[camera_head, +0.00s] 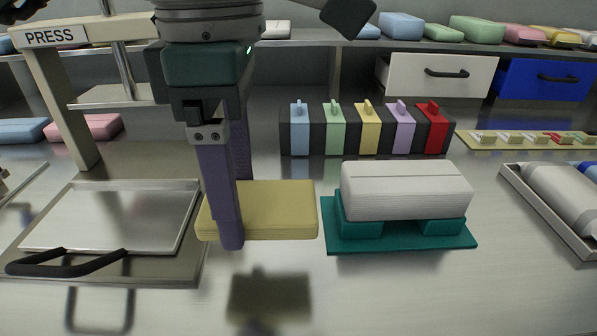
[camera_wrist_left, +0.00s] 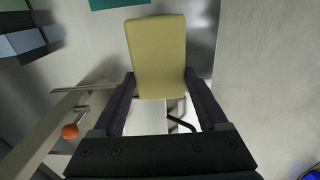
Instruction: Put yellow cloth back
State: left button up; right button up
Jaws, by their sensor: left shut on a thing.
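The yellow cloth (camera_head: 280,210) is a flat, folded pad in the middle of the head view. My left gripper (camera_head: 233,215) is shut on it near its left end, with one purple finger in front and the other mostly hidden behind. The cloth is level and appears raised above the steel table, with a dark reflection below it. In the left wrist view the cloth (camera_wrist_left: 157,50) sits between the two fingers (camera_wrist_left: 160,82) and extends beyond their tips.
A press with a tray (camera_head: 110,215) stands left. A grey roll on a teal stand (camera_head: 400,237) is close right of the cloth. Behind is a row of coloured blocks (camera_head: 367,130). A shelf (camera_head: 300,42) at the back bears folded cloths, including a yellow one (camera_head: 555,36).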

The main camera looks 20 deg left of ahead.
aim_at(249, 260)
pick_arm(q)
notch_tip(249, 260, down, 6)
jog(key=shift+f+b, duration=0.1)
jog(key=shift+b, duration=0.3)
jog(key=shift+f, duration=0.1)
jog(key=o, duration=1.1)
jog(key=shift+r, duration=0.35)
notch_tip(249, 260, up, 12)
jog(key=shift+f+p, duration=0.15)
jog(key=shift+p, duration=0.6)
